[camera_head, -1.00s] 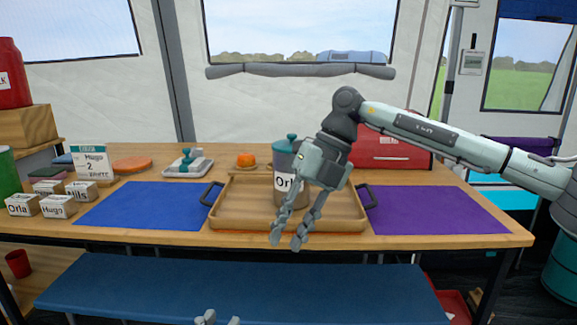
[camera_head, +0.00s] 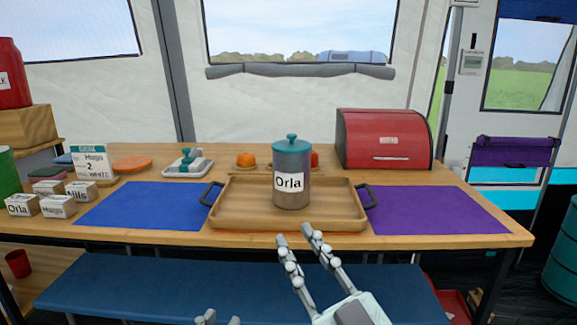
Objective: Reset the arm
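My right gripper (camera_head: 293,237) is low in front of the table, over the blue bench, with its fingers apart and nothing between them. My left gripper (camera_head: 217,319) shows only its fingertips at the bottom edge; its fingers look apart, with nothing seen between them. A grey canister (camera_head: 291,204) with a teal lid and an "Orla" label stands upright on the wooden tray (camera_head: 240,213). My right gripper is below and apart from the tray and canister.
A blue mat (camera_head: 140,205) lies left of the tray and a purple mat (camera_head: 440,212) right of it, both bare. A red bread bin (camera_head: 385,140) stands behind. The blue bench (camera_head: 150,285) runs along the front.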

